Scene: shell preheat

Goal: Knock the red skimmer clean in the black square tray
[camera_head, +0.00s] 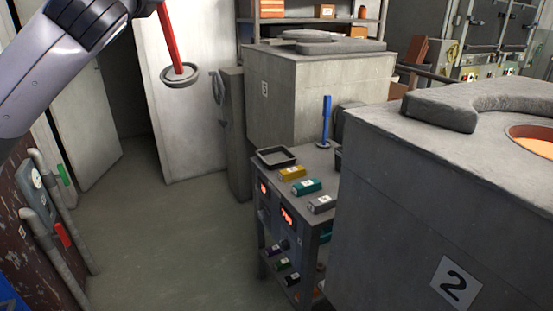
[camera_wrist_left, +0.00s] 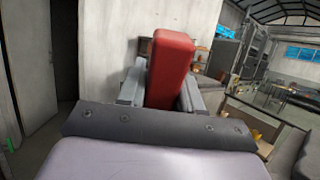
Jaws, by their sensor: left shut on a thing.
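The red skimmer (camera_head: 168,35) hangs in the air at the upper left of the head view, its grey round bowl (camera_head: 181,78) at the bottom and the top of its handle cut off by the frame. My left gripper (camera_wrist_left: 163,88) is shut on the red handle, which stands up between its fingers in the left wrist view. The black square tray (camera_head: 268,163) lies on the grey cart, lower and to the right of the bowl, well apart from it. It looks empty. My right gripper is not in view.
The grey cart (camera_head: 310,158) also bears yellow, teal and grey labelled blocks and an upright blue tool (camera_head: 326,122). A large block marked 2 (camera_head: 415,200) with a glowing opening stands at the right. Another block (camera_head: 300,90) stands behind the cart. The floor at left is clear.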

